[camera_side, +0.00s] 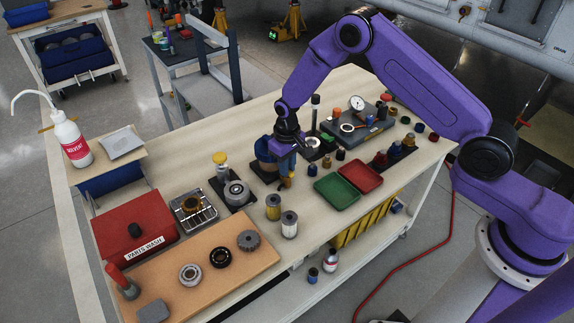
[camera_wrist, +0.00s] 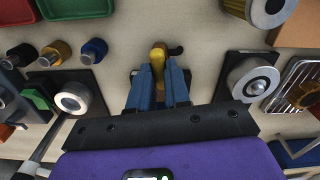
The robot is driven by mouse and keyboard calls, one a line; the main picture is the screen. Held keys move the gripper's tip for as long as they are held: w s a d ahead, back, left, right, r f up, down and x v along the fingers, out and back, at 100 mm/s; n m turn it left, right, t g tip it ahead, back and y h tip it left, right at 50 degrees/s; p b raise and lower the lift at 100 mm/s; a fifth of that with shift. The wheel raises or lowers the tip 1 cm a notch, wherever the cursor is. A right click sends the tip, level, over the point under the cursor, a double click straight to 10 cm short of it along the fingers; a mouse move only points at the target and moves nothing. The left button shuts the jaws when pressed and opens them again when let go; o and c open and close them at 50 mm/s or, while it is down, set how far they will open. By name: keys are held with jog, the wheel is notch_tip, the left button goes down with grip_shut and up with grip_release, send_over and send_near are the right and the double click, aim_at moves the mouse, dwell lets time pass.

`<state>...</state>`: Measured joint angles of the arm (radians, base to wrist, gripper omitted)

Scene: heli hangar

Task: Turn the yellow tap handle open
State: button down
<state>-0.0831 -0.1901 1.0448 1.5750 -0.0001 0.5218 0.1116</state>
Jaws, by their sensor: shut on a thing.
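The yellow tap handle (camera_wrist: 158,53) shows at the tips of my gripper (camera_wrist: 160,72) in the wrist view. The two blue fingers are closed on it, one on each side. A short dark part (camera_wrist: 176,50) sticks out to the right just beyond the handle. In the side view my gripper (camera_side: 286,165) points down at the middle of the bench, over a dark base plate (camera_side: 262,174). There the fingers and wrist hide much of the tap, and how far the handle is turned cannot be told.
Green (camera_side: 336,192) and red (camera_side: 361,176) trays lie to the right. A dark plate with a round metal part (camera_side: 236,192) stands to the left. A red parts wash box (camera_side: 135,232) is at the left end.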

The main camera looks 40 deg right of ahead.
jog(key=shift+m, duration=0.8)
jog(key=c, duration=1.1)
grip_release()
jog(key=shift+r, duration=0.1)
notch_tip(320, 180, up, 17)
jog(key=shift+r, duration=0.15)
